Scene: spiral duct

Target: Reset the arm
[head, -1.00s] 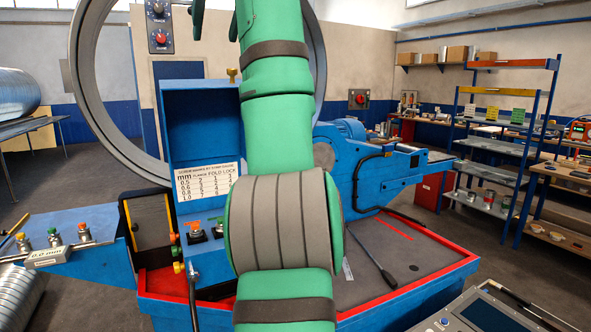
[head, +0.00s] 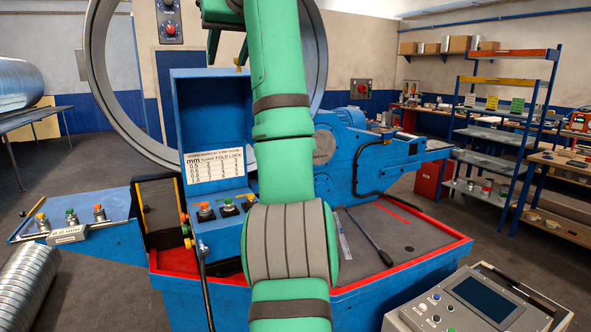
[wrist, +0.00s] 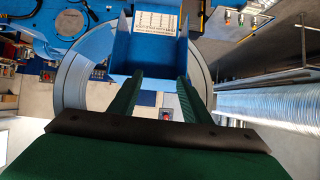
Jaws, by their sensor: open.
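My green arm rises through the middle of the head view, in front of a blue machine (head: 352,170). My gripper (head: 226,42) is at the top of that view, partly cut off by the frame edge, in front of the large grey ring (head: 97,75). In the wrist view my gripper (wrist: 153,88) shows two green fingers spread apart with nothing between them. Beyond the fingers is the machine's blue box (wrist: 150,52) with a white chart. The wrist picture appears upside down relative to the room.
A control panel (head: 480,300) with a screen stands at the front right. A red-edged tray (head: 400,262) surrounds the machine's base. Shelving (head: 505,110) stands at the right wall. Shiny spiral duct (head: 30,75) lies on a rack at the left. Grey floor is open between machine and shelving.

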